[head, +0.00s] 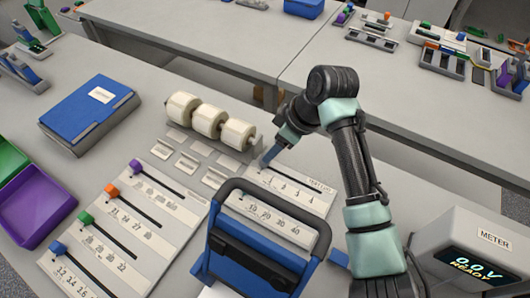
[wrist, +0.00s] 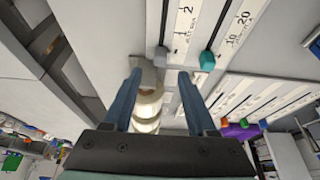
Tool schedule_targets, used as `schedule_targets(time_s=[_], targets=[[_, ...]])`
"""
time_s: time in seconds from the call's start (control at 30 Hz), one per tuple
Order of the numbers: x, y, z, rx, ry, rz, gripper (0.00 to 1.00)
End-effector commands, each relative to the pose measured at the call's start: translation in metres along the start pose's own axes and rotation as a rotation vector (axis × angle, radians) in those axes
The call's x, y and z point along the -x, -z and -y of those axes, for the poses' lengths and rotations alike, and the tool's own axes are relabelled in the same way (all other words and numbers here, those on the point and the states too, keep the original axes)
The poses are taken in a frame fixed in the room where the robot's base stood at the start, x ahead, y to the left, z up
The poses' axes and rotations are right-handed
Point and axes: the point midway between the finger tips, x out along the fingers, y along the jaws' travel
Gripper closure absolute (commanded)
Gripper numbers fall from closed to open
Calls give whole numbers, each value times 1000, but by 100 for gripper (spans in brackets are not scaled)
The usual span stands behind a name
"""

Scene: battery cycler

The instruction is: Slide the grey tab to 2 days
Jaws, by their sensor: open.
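The grey tab (wrist: 161,56) sits at the low end of its slot, close to the "1" mark, in the wrist view. Its label strip (wrist: 185,22) shows a 1 and, farther up, a 2. In the head view this slider panel (head: 312,198) lies to the left of my arm, and the tab is hard to make out by the fingers. My gripper (head: 267,162) is low over the slot's upper-left end. In the wrist view my gripper (wrist: 160,78) is open, with the tab in line with the gap between its fingers. I cannot tell whether they touch it.
A teal tab (wrist: 207,61) is on the neighbouring slider, beside the right finger. White rolls (head: 210,121) stand behind the panel. A blue case with a dark handle (head: 257,257) stands in front. The meter (head: 468,250) is at right.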

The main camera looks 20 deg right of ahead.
Motion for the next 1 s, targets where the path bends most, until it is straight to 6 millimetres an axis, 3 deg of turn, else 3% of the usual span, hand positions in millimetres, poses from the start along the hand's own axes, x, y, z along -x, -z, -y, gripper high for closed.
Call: schedule_targets(time_s=[0.1,0.3,0.7,0.77,1.0], targets=[[-24,0,1,-1,3,2,43],[-51,0,0,0,1,1,43],[-60,1,0,0,-2,-1,43],[-60,1,0,0,-2,-1,50],[-60,1,0,0,-2,-1,93]])
